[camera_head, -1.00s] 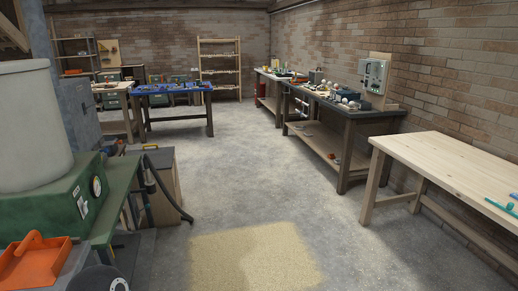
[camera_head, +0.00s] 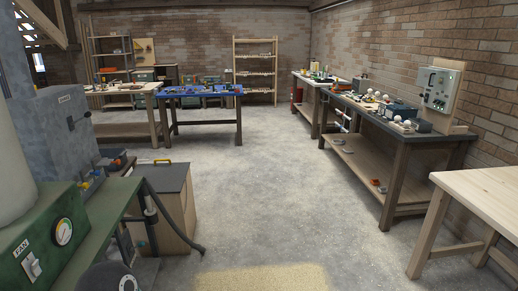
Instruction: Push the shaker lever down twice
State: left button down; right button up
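A tall grey cabinet (camera_head: 65,135) stands at the left. A small dark lever (camera_head: 72,122) sits on its face, below a small label that is too small to read. I cannot tell for certain that this is the shaker lever. In front of the cabinet, a green box (camera_head: 45,245) carries a label that reads FAN, a white switch (camera_head: 33,269) and a round dial (camera_head: 63,232). Neither of my grippers is in view.
A low cabinet with a dark top (camera_head: 160,185) and a black hose (camera_head: 180,236) stand beyond the green bench (camera_head: 112,205). A dark workbench (camera_head: 420,136) and a pale wooden table (camera_head: 490,190) line the right. The concrete floor (camera_head: 265,200) between is clear.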

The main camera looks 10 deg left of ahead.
aim_at(88, 114)
jog(key=u, duration=0.25)
jog(key=i, duration=1.35)
jog(key=u, duration=0.85)
jog(key=i, duration=1.5)
jog(key=u, duration=0.5)
